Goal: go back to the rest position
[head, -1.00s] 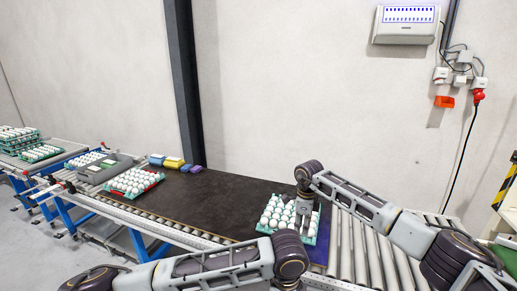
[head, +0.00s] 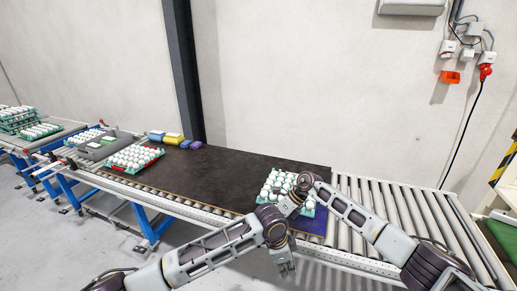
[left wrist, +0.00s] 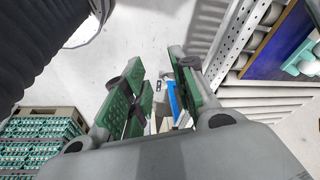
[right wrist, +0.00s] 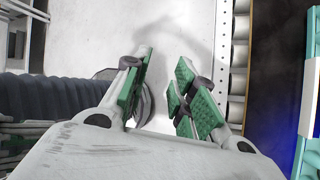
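A teal tray of white eggs (head: 267,200) sits at the right end of the dark mat, partly hidden by my right arm. My left gripper (head: 283,268) hangs pointing down in front of the conveyor's near edge, apart from the tray. In the left wrist view its green-padded fingers (left wrist: 160,88) are apart with nothing between them. My right gripper (head: 285,211) is in front of the tray in the head view, partly hidden behind my arms. In the right wrist view its fingers (right wrist: 166,85) are apart and empty.
The dark mat (head: 220,175) lies over the roller conveyor (head: 375,195), with a blue patch (head: 312,222) by the tray. Another egg tray (head: 152,160), a grey bin (head: 105,150) and small colored packs (head: 172,138) stand at the left. Stacked egg trays (head: 35,133) stand farther left.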

